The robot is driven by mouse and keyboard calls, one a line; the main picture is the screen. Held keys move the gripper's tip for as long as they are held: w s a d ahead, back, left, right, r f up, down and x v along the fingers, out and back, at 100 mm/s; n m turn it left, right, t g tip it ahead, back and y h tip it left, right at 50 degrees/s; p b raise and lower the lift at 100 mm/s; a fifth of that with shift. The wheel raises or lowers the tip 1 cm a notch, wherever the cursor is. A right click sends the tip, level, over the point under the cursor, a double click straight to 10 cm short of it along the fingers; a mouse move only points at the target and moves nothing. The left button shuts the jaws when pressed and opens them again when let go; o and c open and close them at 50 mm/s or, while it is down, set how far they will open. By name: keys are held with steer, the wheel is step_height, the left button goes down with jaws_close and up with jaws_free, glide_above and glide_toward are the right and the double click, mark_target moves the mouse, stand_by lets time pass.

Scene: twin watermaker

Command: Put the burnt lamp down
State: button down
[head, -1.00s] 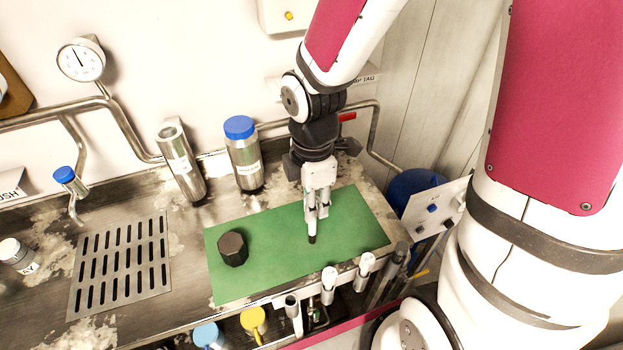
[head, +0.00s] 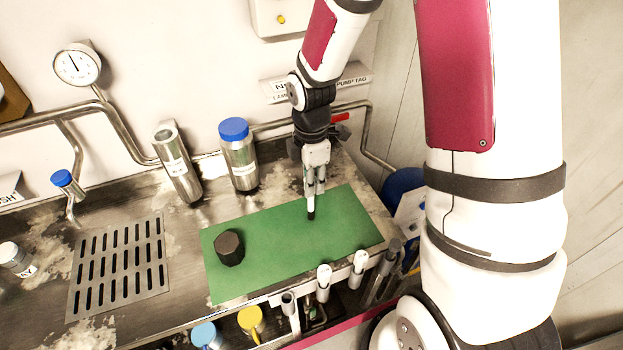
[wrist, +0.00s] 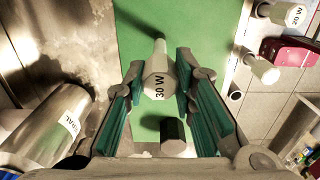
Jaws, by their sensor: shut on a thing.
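My gripper (head: 315,186) is shut on a lamp (wrist: 158,84) marked "30 W". In the wrist view, its pale body sits between the two green-lined fingers and its narrow end points away from me. In the head view, the lamp's dark tip (head: 311,214) points down over the back right part of the green mat (head: 345,235). I cannot tell whether the tip touches the mat. A dark faceted block (head: 229,248) stands on the left part of the mat, apart from the lamp; it also shows in the wrist view (wrist: 172,135).
A blue-capped bottle (head: 239,160) and a steel cylinder (head: 177,165) stand behind the mat. A drain grate (head: 118,265) lies to the left. White-capped lamps (head: 324,280) stand in holders along the front edge. The mat's middle is clear.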

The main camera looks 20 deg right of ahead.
steer(key=shift+f, duration=0.15)
steer(key=c, duration=1.3)
jaws_free()
step_height(320, 180, up, 12)
steer(key=r, duration=0.1)
steer(key=s+r+m+t, duration=0.2)
steer(key=s+r+m, duration=0.2)
steer(key=s+m, duration=0.1)
steer(key=s+r+m+t, duration=0.1)
steer(key=s+r+m, duration=0.4)
steer(key=s+m, duration=0.1)
steer(key=s+r+m+t, duration=0.2)
steer(key=s+r+m, duration=0.3)
steer(key=s+m, duration=0.1)
steer(key=shift+s+r+m+t+b, duration=0.1)
steer(key=shift+r+m+t+b, duration=0.2)
steer(key=shift+m+b, duration=0.15)
